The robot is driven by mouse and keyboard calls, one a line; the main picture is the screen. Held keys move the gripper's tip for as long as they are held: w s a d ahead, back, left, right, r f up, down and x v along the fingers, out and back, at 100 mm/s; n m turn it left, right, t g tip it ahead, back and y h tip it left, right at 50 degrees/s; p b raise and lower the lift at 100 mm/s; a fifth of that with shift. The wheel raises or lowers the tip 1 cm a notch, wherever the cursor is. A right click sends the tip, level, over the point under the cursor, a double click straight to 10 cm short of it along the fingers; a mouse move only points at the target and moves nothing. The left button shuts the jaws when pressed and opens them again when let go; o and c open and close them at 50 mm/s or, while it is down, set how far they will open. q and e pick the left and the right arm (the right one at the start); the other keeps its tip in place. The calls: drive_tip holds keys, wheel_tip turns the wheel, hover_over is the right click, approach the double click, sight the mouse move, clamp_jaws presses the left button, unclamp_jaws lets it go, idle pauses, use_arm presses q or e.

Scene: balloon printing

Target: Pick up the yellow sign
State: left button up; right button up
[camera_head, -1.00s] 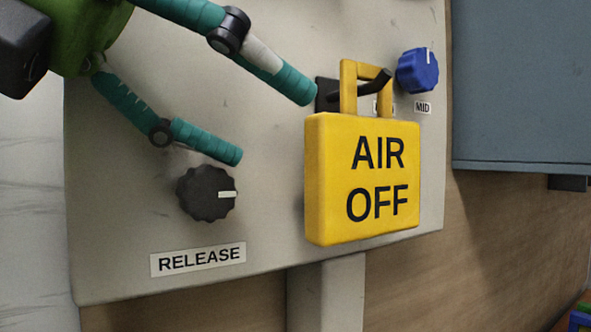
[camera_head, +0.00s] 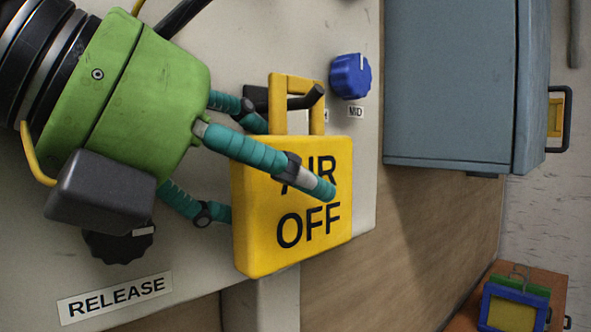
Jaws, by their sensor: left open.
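The yellow sign (camera_head: 262,235) reads "AIR OFF" and hangs by its square yellow loop from a black hook (camera_head: 308,98) on the grey panel. My left gripper (camera_head: 262,165), with a green body and teal fingers, comes in from the left at the sign. One finger passes in front of the sign's face and covers part of "AIR". The other fingers reach toward its left edge and upper left, partly hidden. The fingers are spread, and I cannot tell whether they touch the sign. My right gripper is not in view.
A blue knob (camera_head: 350,76) sits right of the hook. A black knob (camera_head: 118,246) above the "RELEASE" label (camera_head: 114,298) is partly behind my gripper. A grey-blue cabinet (camera_head: 450,90) stands at right. A blue-framed item (camera_head: 512,308) lies on a brown surface at lower right.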

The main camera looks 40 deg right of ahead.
use_arm(q)
drive_tip(key=shift+x, duration=1.5)
drive_tip(key=shift+a+r, duration=0.15)
drive_tip(key=shift+a, duration=0.05)
drive_tip(key=c, duration=1.1)
drive_tip(key=shift+s+d, duration=0.1)
drive_tip(key=shift+c, duration=1)
drive_tip(key=shift+r, duration=0.15)
